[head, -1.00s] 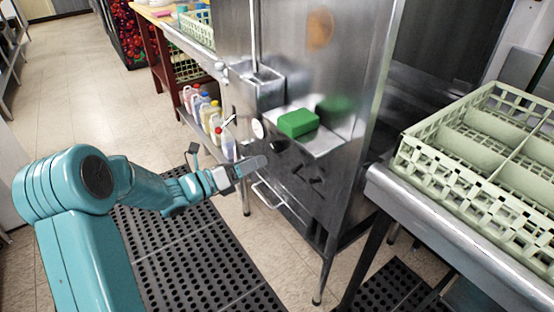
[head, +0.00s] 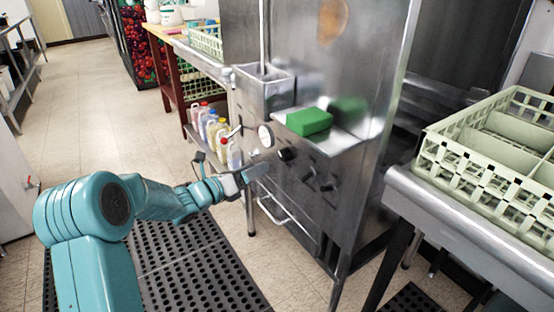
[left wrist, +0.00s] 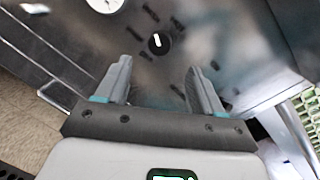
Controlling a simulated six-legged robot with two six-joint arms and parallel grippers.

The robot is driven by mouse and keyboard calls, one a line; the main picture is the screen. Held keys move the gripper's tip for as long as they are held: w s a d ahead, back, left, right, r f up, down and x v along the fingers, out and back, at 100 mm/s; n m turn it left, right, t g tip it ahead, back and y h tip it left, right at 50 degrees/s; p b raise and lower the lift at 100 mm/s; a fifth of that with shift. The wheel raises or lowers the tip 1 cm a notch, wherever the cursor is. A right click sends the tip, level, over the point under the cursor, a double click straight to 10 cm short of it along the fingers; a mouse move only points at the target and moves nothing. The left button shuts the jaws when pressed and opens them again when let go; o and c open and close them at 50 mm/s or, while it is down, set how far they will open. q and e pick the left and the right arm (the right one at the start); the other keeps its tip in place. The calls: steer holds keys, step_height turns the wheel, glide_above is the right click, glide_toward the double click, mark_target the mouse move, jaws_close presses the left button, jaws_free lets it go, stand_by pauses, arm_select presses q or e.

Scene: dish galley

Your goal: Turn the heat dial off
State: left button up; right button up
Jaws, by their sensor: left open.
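The heat dial appears to be the round black knob (head: 287,154) on the front of the steel machine. In the left wrist view the black dial (left wrist: 159,43) shows a white pointer mark, with dark marks around it. My left gripper (head: 261,171) is in front of the machine panel, to the lower left of the dial in the head view. In the left wrist view its two fingers (left wrist: 159,76) are spread and empty, and the dial lies between and just beyond their tips. No contact with the dial can be seen. My right gripper is not in view.
A white gauge (head: 265,135) sits left of the dial. Two dark controls (head: 308,174) are lower right of it. A green block (head: 309,121) lies on the steel ledge above. A bar handle (head: 277,212) is below. A crate (head: 470,160) stands on the right counter.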

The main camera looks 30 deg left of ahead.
mark_target(281, 156)
arm_select(q)
steer(key=x, duration=0.9)
steer(key=c, duration=1)
